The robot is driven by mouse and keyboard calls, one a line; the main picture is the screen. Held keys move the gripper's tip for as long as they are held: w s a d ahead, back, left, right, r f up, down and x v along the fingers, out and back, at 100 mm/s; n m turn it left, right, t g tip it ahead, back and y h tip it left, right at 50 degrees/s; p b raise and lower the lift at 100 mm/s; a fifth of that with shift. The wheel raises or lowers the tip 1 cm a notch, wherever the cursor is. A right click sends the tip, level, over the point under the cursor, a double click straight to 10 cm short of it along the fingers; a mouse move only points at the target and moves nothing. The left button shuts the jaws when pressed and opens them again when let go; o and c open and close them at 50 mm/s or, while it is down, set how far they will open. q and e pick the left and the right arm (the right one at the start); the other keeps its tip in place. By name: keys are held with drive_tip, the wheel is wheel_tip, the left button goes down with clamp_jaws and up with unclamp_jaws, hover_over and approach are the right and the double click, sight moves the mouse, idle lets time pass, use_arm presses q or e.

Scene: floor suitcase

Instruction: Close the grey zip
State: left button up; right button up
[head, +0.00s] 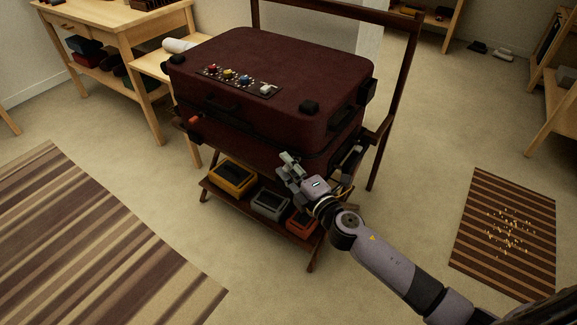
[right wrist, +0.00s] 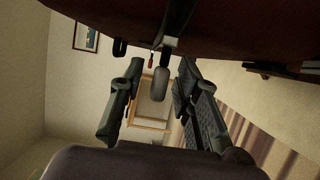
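The dark red suitcase (head: 270,80) lies lid-down on a wooden rack, with a dark seam running round its side. My right gripper (head: 287,168) is at the suitcase's front right corner, close below the seam. In the right wrist view my right gripper (right wrist: 161,68) is open, with its two dark fingers apart. A grey pull (right wrist: 159,86), likely the grey zip's, hangs from the suitcase's underside edge between the fingers; I cannot tell whether it touches either one. In the head view the gripper hides this spot. My left gripper is not in view.
A red tab (head: 194,121) sits at the seam's left end. A panel with coloured knobs (head: 238,80) is on the lid. Yellow, grey and orange trays (head: 233,178) stand on the rack's lower shelf. The rack's upright frame (head: 398,85) rises behind.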

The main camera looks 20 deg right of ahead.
clamp_jaws()
idle(0.7)
